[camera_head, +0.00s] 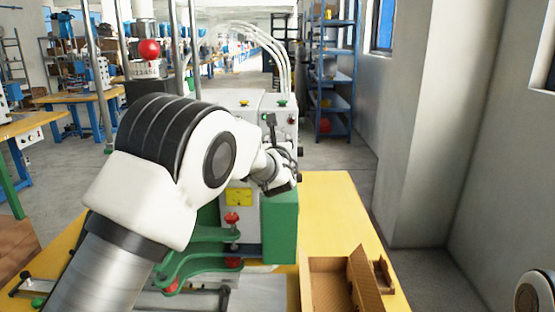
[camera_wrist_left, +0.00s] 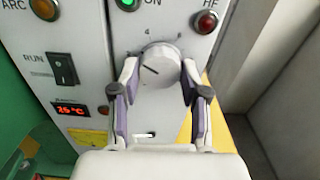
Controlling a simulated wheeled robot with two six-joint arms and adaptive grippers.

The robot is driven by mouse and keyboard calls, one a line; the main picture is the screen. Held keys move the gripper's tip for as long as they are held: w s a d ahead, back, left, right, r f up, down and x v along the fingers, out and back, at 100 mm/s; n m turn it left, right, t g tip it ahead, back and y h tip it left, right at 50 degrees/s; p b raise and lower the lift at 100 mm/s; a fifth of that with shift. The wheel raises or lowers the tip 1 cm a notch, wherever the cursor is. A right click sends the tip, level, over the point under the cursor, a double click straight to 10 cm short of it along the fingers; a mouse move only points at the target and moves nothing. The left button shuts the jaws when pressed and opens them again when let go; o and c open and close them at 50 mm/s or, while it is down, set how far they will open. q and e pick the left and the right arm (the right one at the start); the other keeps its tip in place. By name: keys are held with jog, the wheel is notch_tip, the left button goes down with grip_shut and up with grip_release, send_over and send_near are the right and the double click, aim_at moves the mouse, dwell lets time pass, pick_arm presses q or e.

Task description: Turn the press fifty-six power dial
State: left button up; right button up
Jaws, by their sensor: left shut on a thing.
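The power dial (camera_wrist_left: 161,60) is a round pale knob on the white press panel in the left wrist view. Its dark pointer line slants to the upper left, and numbers are printed around it. My left gripper (camera_wrist_left: 160,78) has a finger on each side of the dial and is shut on it. In the head view my left arm reaches to the right side of the press (camera_head: 240,105), and its wrist hides the dial there. My right gripper is not in view.
Beside the dial are a black RUN switch (camera_wrist_left: 62,68), a red-digit display (camera_wrist_left: 70,109), a green lamp (camera_wrist_left: 128,4) and a red lamp (camera_wrist_left: 206,21). An open cardboard box (camera_head: 325,285) sits on the yellow table (camera_head: 330,205). A blue shelf (camera_head: 335,70) stands behind.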

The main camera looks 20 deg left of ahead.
pick_arm(q)
jog(key=shift+a+r+m+b, duration=0.15)
jog(key=shift+m+b, duration=0.25)
jog(key=shift+m, duration=3.4)
jog(key=shift+r+m+b, duration=0.2)
jog(key=shift+m+b, duration=0.25)
jog(key=shift+m, duration=3.35)
jog(key=shift+a+r+m+b, duration=0.15)
jog(key=shift+m+b, duration=0.25)
jog(key=shift+m, duration=3.4)
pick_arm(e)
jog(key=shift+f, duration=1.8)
pick_arm(q)
jog(key=shift+d, duration=0.1)
jog(key=o, duration=1.1)
jog(key=shift+w, duration=0.1)
jog(key=shift+f, duration=0.2)
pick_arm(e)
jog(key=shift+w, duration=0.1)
